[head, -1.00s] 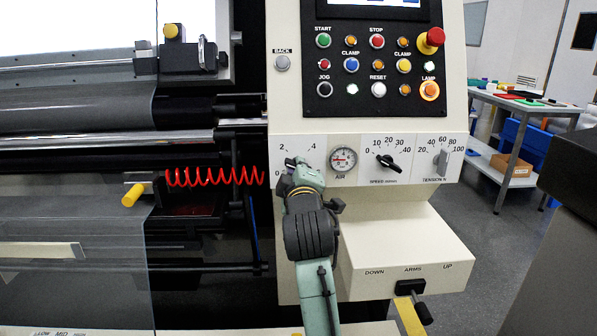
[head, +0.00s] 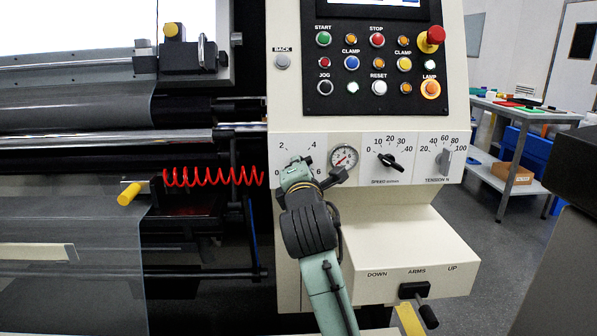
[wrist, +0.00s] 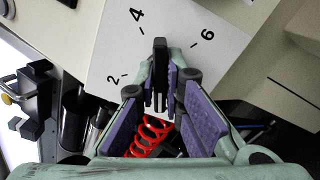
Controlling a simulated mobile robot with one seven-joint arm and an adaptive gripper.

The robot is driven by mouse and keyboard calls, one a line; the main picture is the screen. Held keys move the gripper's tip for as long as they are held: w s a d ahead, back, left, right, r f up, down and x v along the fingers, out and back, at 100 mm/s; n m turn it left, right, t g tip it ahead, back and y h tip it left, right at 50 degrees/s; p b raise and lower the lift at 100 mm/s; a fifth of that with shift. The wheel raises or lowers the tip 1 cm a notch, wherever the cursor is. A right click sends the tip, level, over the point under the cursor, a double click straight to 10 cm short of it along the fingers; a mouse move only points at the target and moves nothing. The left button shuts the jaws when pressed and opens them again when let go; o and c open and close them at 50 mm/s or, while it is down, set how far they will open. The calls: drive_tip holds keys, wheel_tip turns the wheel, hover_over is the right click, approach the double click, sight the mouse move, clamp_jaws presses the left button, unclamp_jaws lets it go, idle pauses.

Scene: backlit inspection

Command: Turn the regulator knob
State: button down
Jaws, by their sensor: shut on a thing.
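The regulator knob (wrist: 160,48) is a narrow black grip on a white dial plate (head: 284,151) marked 0, 2, 4 and 6. In the wrist view, the purple-padded fingers of my gripper (wrist: 162,82) are closed on it from both sides, and its black end shows beyond the fingertips, between the 4 and the 6. In the head view, my gripper (head: 298,170) covers the knob. The round AIR gauge (head: 343,157) is just right of my gripper, and its needle is visible, but its reading is too small to tell.
Right of the gauge are the speed knob (head: 389,161) and the tension knob (head: 444,160). A button panel (head: 377,62) with a red emergency stop (head: 432,39) is above. A box with the arms lever (head: 418,298) juts out below. A red coiled hose (head: 213,177) hangs at left.

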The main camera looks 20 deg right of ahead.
drive_tip(key=shift+n, duration=0.6)
drive_tip(key=c, duration=1.7)
unclamp_jaws()
drive_tip(key=shift+s, duration=0.1)
drive_tip(key=v, duration=1.2)
drive_tip(key=shift+a, duration=0.1)
